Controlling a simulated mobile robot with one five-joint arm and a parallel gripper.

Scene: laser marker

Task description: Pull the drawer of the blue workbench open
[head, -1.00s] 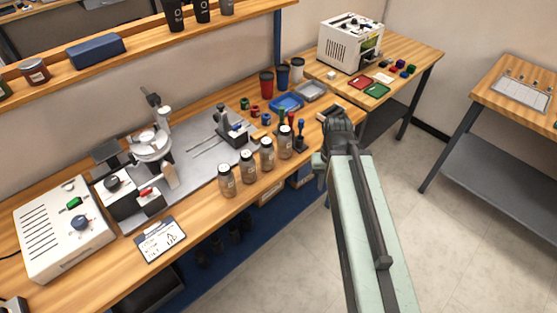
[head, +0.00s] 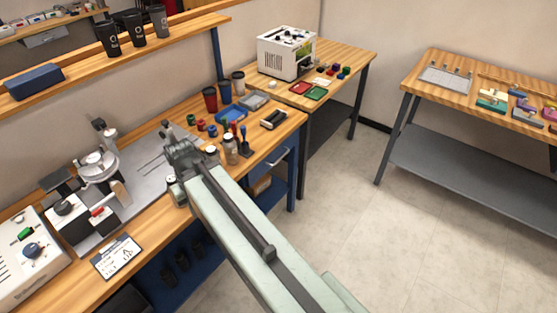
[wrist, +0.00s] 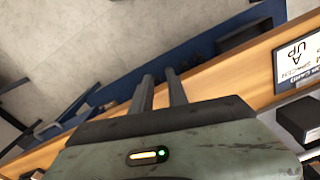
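The blue workbench (head: 228,176) has a wooden top and runs along the wall at the left of the head view. Its drawer (head: 268,167) is under the top at the right end, with a grey bar handle (head: 281,157); it looks closed. My arm reaches over the bench's front edge, left of the handle, and hides the gripper's fingers in the head view. In the wrist view my gripper (wrist: 159,75) has two dark fingers with a narrow gap and nothing between them. They point toward the bench's wooden front edge and blue frame. A dark bar-like shape (wrist: 47,129) at the left may be the handle.
Open floor (head: 345,220) lies in front and to the right.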

